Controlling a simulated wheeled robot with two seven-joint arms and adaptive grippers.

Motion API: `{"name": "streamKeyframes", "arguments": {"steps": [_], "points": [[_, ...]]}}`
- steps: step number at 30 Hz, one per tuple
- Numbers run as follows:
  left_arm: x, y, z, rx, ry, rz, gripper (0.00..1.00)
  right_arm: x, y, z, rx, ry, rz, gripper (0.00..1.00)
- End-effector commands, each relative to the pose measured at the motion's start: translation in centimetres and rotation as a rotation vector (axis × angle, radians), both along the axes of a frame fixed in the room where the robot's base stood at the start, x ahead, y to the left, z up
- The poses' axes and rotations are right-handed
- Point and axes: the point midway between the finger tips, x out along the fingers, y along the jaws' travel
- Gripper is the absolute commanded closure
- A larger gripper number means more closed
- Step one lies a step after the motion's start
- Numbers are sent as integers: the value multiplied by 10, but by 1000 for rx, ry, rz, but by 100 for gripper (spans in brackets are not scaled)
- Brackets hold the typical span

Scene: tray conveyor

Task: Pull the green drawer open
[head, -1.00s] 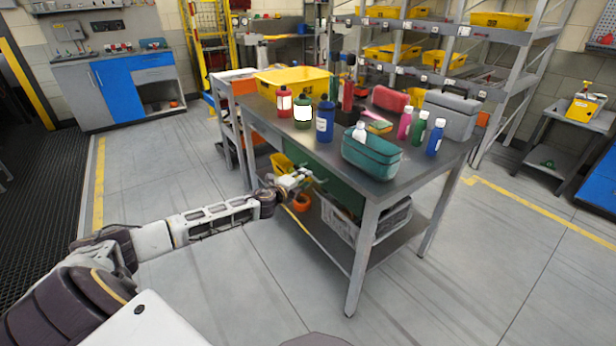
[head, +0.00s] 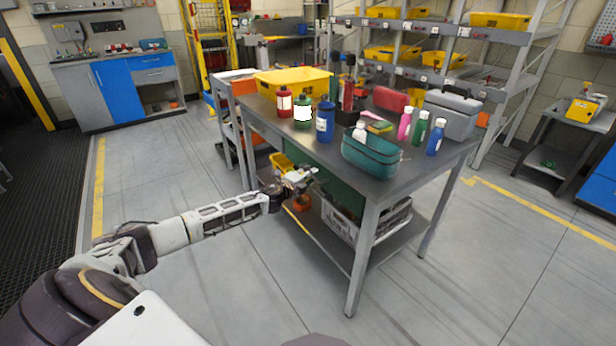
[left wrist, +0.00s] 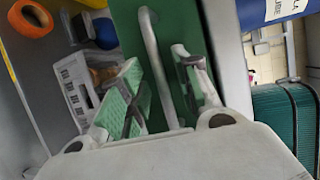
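The green drawer (head: 340,188) sits under the grey metal table top, and its front looks closed or nearly so. In the left wrist view its green front (left wrist: 130,25) fills the middle, with a grey bar handle (left wrist: 153,55) standing out from it. My left gripper (head: 309,175) is at the drawer front in the head view and covers most of the handle. In the left wrist view the left gripper (left wrist: 160,87) is open, its fingers on either side of the handle with gaps visible. My right gripper is in neither view.
On the table (head: 395,185) stand a teal basket (head: 370,160), a blue bottle (head: 325,124), other bottles and a yellow bin (head: 290,80). A grey crate (head: 340,218) and an orange roll (head: 301,203) lie on the lower shelf. The floor in front is clear.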

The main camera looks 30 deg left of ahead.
Motion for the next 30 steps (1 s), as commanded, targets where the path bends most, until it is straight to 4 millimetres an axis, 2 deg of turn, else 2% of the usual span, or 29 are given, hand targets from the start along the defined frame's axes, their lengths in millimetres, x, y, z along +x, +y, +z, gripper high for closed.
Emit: {"name": "streamKeyframes", "arguments": {"steps": [5,12,30], "points": [[0,0,0,0,0,0,69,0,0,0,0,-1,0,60],[0,0,0,0,0,0,100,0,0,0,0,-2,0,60],[-1,0,-1,-1,2,0,100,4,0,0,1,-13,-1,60]]}}
